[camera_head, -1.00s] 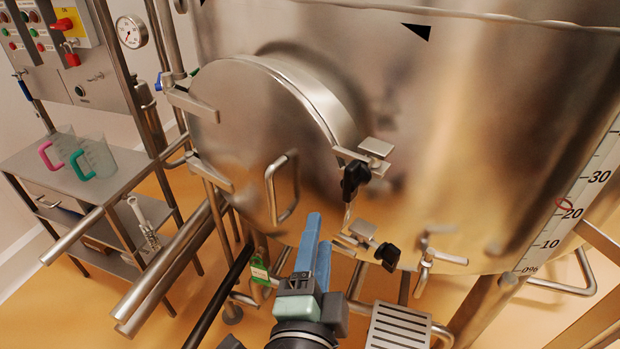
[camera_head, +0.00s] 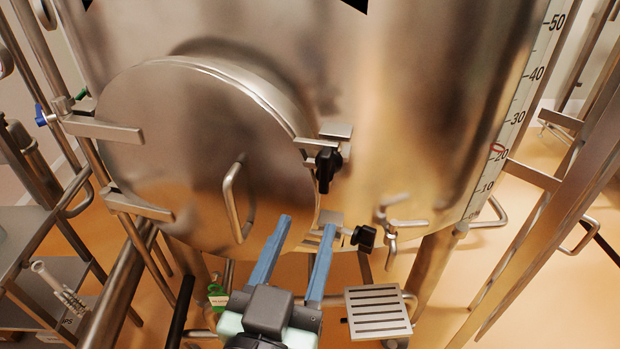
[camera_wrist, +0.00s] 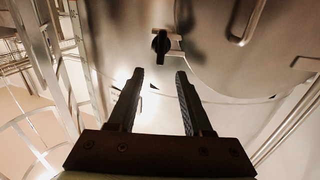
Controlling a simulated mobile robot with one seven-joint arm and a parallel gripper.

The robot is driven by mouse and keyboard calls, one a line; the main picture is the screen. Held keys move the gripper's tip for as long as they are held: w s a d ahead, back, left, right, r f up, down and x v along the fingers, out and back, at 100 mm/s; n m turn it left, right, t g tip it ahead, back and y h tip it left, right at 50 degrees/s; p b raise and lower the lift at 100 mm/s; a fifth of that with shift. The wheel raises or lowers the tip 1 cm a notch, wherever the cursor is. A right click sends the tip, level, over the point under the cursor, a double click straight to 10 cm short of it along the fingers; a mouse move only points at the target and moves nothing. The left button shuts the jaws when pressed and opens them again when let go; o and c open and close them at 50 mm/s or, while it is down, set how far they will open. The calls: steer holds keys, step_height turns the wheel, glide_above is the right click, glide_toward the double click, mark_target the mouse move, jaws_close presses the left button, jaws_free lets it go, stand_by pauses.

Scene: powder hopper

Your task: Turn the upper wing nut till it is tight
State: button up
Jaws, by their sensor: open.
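The upper wing nut (camera_head: 326,168) is black and sits in a steel clamp at the right rim of the round hatch (camera_head: 200,150). Its wing hangs roughly upright. The lower wing nut (camera_head: 364,237), also black, sits on a clamp lower down. My gripper (camera_head: 308,222) is open and empty, below the upper wing nut and a little left of it in the head view. In the wrist view, a black wing nut (camera_wrist: 160,42), apparently the upper one, shows beyond and between the open fingertips (camera_wrist: 160,73). The fingers do not appear to touch it.
A bar handle (camera_head: 236,200) stands out from the hatch, left of the wing nuts. A small valve fitting (camera_head: 392,222) is on the vessel at the right. A slotted steel plate (camera_head: 377,312) lies below right. Pipes and a shelf stand at the left.

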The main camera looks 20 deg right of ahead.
mark_target(323, 174)
steer(key=p+x, duration=0.3)
steer(key=x, duration=0.7)
steer(key=shift+r+p, duration=0.2)
steer(key=shift+p, duration=0.2)
steer(key=shift+x, duration=0.85)
steer(key=shift+f, duration=0.15)
jaws_close()
steer(key=shift+a, duration=0.1)
